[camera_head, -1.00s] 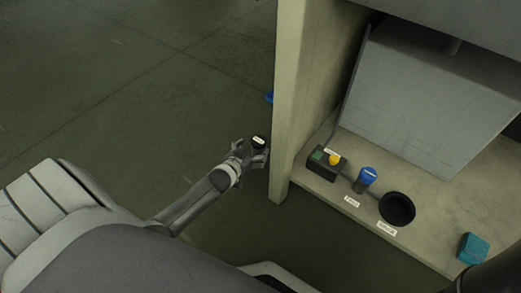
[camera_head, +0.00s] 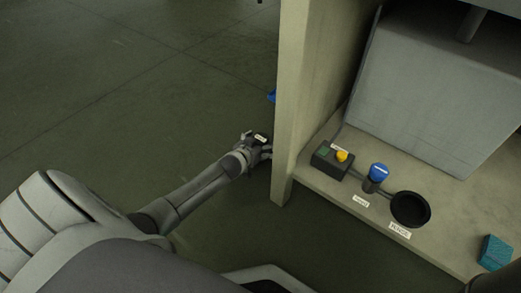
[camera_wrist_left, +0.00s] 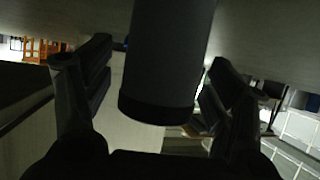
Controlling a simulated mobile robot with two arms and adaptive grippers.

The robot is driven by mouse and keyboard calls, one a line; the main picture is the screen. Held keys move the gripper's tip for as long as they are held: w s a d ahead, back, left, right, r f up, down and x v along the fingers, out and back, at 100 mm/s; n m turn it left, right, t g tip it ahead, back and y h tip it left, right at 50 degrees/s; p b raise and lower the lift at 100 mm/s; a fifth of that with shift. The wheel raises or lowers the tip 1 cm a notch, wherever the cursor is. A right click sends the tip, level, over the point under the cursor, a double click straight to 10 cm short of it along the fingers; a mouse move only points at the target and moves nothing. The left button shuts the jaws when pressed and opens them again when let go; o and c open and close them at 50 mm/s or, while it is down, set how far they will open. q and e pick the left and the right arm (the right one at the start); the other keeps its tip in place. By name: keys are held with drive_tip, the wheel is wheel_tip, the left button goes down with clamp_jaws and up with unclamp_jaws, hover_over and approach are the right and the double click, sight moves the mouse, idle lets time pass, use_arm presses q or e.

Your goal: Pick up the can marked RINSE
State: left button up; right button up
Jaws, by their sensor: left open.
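A dark can (camera_head: 261,138) with a white label on its black top is left of the cabinet's corner post; its lettering is too small to read. My left gripper (camera_head: 257,144) is at this can with its fingers open, one to each side. In the left wrist view the can is a large dark cylinder (camera_wrist_left: 168,60) between the two spread fingers (camera_wrist_left: 158,100), with gaps visible on both sides. What the can rests on is hidden. A blue-capped can (camera_head: 378,173) stands on the cabinet shelf, its label also unreadable.
The pale cabinet post (camera_head: 291,110) is close right of my left gripper. On the shelf are a control box (camera_head: 326,164) with a yellow button, a black round cup (camera_head: 410,210) and a teal block (camera_head: 495,252). Open floor (camera_head: 140,110) lies to the left.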

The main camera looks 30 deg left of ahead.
use_arm(q)
drive_tip(key=c, duration=1.2)
drive_tip(key=shift+r, duration=0.1)
drive_tip(key=shift+c, duration=0.2)
